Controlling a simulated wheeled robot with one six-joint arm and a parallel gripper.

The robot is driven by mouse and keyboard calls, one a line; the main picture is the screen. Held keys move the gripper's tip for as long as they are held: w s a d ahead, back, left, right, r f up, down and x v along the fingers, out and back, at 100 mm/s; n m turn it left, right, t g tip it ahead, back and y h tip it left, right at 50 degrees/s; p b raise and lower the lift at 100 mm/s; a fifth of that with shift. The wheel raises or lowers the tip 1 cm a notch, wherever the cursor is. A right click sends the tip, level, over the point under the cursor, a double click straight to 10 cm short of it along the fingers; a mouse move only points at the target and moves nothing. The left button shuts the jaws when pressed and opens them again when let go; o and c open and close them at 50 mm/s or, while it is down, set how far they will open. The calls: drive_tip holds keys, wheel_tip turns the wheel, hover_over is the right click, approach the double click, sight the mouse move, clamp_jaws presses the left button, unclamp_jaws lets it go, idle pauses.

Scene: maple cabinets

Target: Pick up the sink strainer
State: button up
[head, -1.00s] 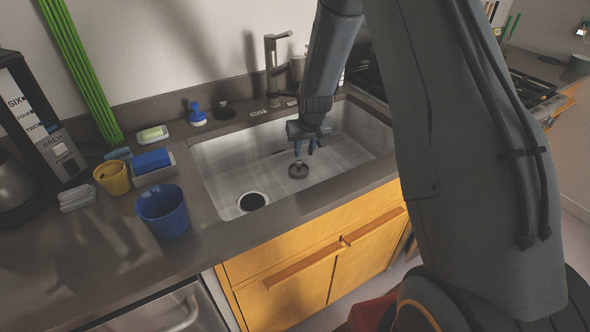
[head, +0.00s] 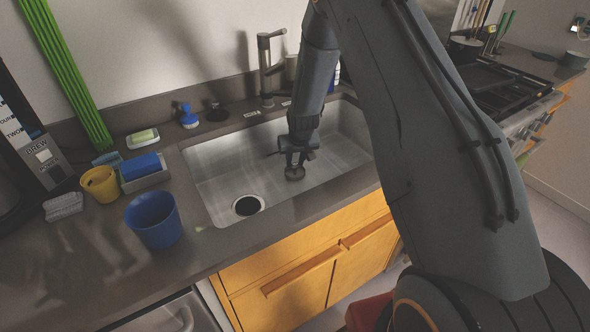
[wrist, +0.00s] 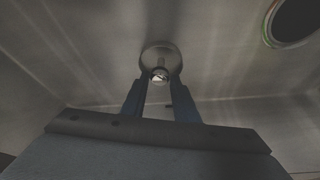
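The sink strainer (head: 294,174) is a small dark metal disc with a raised knob. It sits on the floor of the steel sink (head: 222,170), right of the drain hole. My gripper (head: 296,160) points down directly over it. In the wrist view the strainer (wrist: 160,52) lies at the fingertips, and the two blue fingers of my gripper (wrist: 160,80) stand on either side of its knob. I cannot tell whether the fingers press on the knob or stand slightly apart from it.
The drain hole (head: 248,205) is open, and it also shows in the wrist view (wrist: 293,20). The faucet (head: 266,70) stands behind the sink. A blue cup (head: 155,222), a yellow cup (head: 100,184) and a blue sponge (head: 141,166) in a holder are on the left counter.

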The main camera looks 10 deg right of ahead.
drive_tip(key=shift+x, duration=1.15)
clamp_jaws()
drive_tip(key=shift+r, duration=0.1)
